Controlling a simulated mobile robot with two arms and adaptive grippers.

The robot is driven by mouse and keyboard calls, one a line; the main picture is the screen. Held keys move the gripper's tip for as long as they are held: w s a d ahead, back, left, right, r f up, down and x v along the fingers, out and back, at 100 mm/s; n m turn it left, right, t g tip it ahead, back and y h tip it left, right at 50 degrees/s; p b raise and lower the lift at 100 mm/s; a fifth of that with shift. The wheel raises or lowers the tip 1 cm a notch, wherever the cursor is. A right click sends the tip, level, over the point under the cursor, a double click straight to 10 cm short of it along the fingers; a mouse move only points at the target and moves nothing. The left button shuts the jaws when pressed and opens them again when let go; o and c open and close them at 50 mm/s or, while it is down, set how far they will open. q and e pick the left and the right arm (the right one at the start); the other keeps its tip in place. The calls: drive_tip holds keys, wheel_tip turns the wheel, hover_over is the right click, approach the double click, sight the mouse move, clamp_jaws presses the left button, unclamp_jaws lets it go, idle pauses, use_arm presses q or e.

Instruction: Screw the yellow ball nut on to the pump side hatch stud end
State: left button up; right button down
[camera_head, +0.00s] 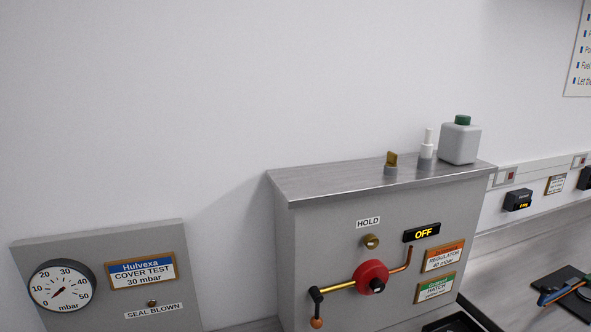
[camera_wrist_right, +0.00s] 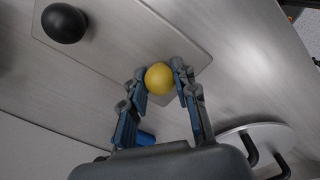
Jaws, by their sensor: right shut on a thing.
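The yellow ball nut (camera_wrist_right: 159,79) is held between the fingertips of my right gripper (camera_wrist_right: 158,82) in the right wrist view. The gripper is shut on it, and the ball sticks out past the fingertips. A grey surface lies behind the ball; whether the ball touches it I cannot tell. The pump side hatch stud end cannot be made out in either view. My left gripper is in neither view.
A black ball (camera_wrist_right: 64,23) is at the upper left of the wrist view. A round pale plate (camera_wrist_right: 270,140) with dark handles is at the lower right. The head view shows a grey cabinet (camera_head: 330,235) with a red knob (camera_head: 371,276) and a gauge panel (camera_head: 100,260).

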drive_tip(key=shift+s+f, duration=0.1)
drive_tip(key=shift+f, duration=0.15)
